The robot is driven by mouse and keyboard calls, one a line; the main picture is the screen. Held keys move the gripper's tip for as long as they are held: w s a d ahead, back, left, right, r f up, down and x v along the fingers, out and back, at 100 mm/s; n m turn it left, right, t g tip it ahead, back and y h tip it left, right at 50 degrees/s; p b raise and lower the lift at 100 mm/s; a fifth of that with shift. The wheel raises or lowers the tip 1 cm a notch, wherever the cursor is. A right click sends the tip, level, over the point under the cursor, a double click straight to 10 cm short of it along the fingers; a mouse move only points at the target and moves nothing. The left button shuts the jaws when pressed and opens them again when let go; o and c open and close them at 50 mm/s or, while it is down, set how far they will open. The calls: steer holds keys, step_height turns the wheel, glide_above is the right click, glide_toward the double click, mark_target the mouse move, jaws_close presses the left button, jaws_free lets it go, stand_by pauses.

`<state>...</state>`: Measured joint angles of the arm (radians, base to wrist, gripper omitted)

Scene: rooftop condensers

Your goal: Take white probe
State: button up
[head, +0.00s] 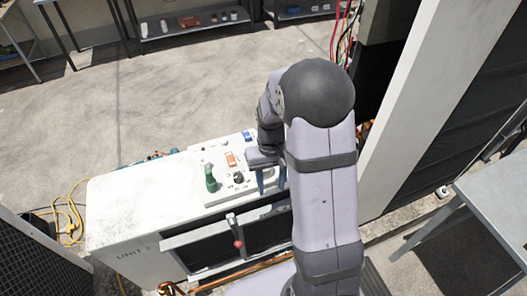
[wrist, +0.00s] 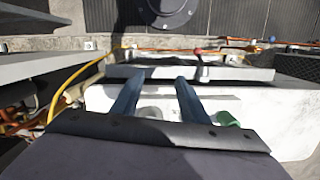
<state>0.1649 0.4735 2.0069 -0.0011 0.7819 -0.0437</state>
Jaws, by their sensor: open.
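My gripper (head: 270,186) points down over the right end of a white panel (head: 216,196) on top of the white condenser unit (head: 130,208). Its two blue fingers are apart, with no object clearly held between them; they also show in the wrist view (wrist: 158,84). I cannot clearly pick out a white probe. A small pale rounded shape (wrist: 151,112) shows between the fingers in the wrist view, too unclear to name. My arm hides the panel's right side in the head view.
A green upright object (head: 211,178), an orange piece (head: 231,159), a black knob (head: 238,178) and a blue piece (head: 247,136) sit on the panel. A red-tipped lever (head: 236,232) is on the unit's front. A yellow hose (head: 72,222) lies left; a grey table (head: 500,205) stands right.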

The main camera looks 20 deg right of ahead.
steer(key=w+r+n, duration=0.1)
steer(key=w+r, duration=0.1)
steer(key=w, duration=0.1)
steer(key=w+d+r+n+t, duration=0.1)
steer(key=w+r, duration=0.1)
steer(key=w, duration=0.2)
steer(key=w+d+r+n, duration=0.1)
steer(key=w+r, duration=0.1)
steer(key=w, duration=0.2)
steer(key=shift+r+t, duration=0.3)
steer(key=shift+s+a+n, duration=0.1)
steer(key=shift+s+n, duration=0.15)
steer(key=shift+n, duration=0.25)
steer(key=shift+f+p, duration=1.55)
steer(key=shift+f, duration=2.15)
jaws_close()
